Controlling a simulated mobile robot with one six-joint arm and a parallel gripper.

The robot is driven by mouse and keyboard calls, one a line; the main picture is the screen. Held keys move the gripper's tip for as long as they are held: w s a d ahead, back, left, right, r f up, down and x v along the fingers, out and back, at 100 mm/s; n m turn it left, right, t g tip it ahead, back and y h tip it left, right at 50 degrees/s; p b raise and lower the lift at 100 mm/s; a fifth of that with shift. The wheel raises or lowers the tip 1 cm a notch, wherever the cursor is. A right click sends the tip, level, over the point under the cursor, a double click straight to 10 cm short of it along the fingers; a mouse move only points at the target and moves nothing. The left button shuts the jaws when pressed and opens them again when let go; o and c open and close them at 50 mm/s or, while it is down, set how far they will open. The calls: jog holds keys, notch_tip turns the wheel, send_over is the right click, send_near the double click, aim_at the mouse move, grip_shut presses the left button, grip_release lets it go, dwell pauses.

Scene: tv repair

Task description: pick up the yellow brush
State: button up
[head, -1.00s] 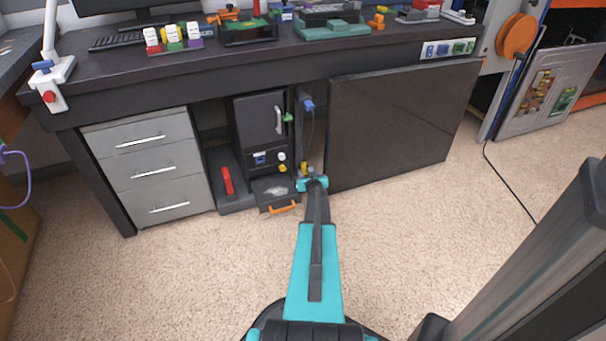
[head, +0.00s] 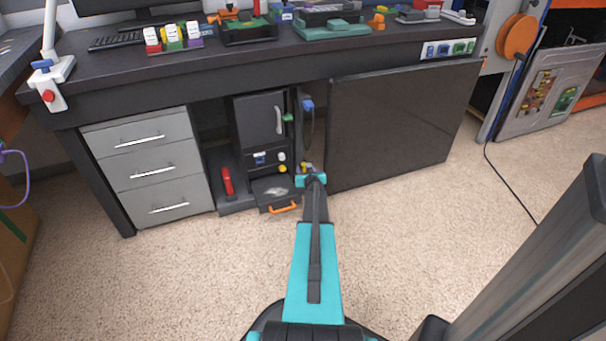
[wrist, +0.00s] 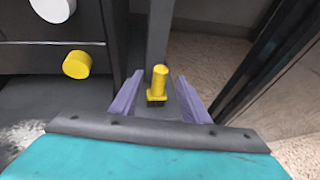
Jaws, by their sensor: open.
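A small yellow object (wrist: 158,82), which looks like the yellow brush, stands upright in the wrist view, with a round handle above a wider base. My gripper (wrist: 160,92) is open, and its two purple fingers lie on either side of the yellow object in the picture. I cannot tell whether they touch it. In the head view my gripper (head: 308,170) is low under the desk, between the black cabinet and the large dark panel. The yellow object is small and partly hidden there.
The black cabinet (head: 259,122) with white and yellow knobs stands close on the left. A drawer with an orange handle (head: 284,208) sits low beside my gripper. The large dark panel (head: 395,125) leans close on the right. The carpet in front is clear.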

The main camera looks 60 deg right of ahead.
aim_at(304, 163)
jog(key=shift+b+x, duration=0.6)
jog(key=shift+x, duration=1.85)
jog(key=shift+r, duration=0.1)
grip_shut()
jog(key=shift+r, duration=0.15)
jog(key=shift+r+p, duration=0.65)
jog(key=shift+r, duration=0.2)
notch_tip(304, 163, up, 2)
jog(key=shift+r+p, duration=0.1)
jog(key=shift+p, duration=0.6)
jog(key=s+a, duration=1.1)
jog(key=shift+a+r+p, duration=0.35)
jog(key=shift+r, duration=0.05)
